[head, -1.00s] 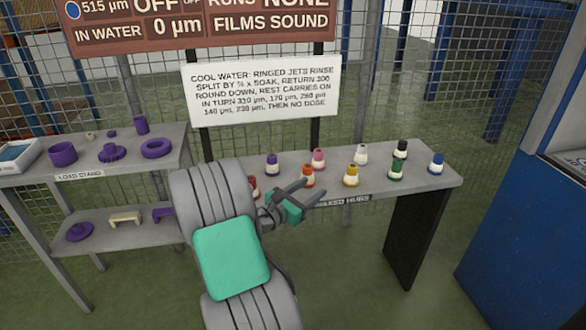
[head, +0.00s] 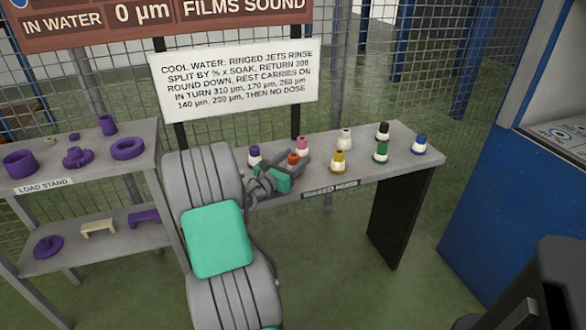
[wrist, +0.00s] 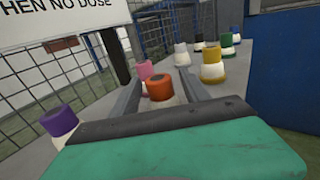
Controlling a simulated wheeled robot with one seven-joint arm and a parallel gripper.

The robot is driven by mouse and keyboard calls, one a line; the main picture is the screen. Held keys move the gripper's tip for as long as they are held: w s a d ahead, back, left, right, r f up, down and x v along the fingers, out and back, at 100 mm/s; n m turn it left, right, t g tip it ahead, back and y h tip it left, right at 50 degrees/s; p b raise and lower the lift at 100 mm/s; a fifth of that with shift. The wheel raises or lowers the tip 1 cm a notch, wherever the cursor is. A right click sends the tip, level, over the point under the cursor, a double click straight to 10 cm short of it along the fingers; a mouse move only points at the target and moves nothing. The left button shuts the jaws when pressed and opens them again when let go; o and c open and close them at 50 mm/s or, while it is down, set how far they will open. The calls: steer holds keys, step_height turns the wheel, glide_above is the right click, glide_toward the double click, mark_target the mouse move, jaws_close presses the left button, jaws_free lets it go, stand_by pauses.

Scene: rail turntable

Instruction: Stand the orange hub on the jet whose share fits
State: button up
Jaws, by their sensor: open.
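The orange hub (head: 293,159), an orange cap on a white base, stands upright on the shelf labelled as soaked hubs (head: 405,165). In the wrist view the orange hub (wrist: 160,89) sits between the two open fingers, near the palm end, its lower part hidden by the gripper. My gripper (head: 303,166) is open at the shelf's left part, around or just above the orange hub; contact cannot be told. The ringed jets are not in view.
Purple (head: 254,155), pink (head: 302,146), yellow (head: 339,161), white (head: 345,139), green (head: 381,151), black (head: 382,131) and blue (head: 421,144) hubs stand close by. A load stand (head: 85,180) with purple parts is left. A white sign (head: 236,84) hangs behind; a blue cabinet (head: 500,180) stands right.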

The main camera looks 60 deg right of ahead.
steer(key=shift+c, duration=0.3)
jaws_close()
stand_by(0.6)
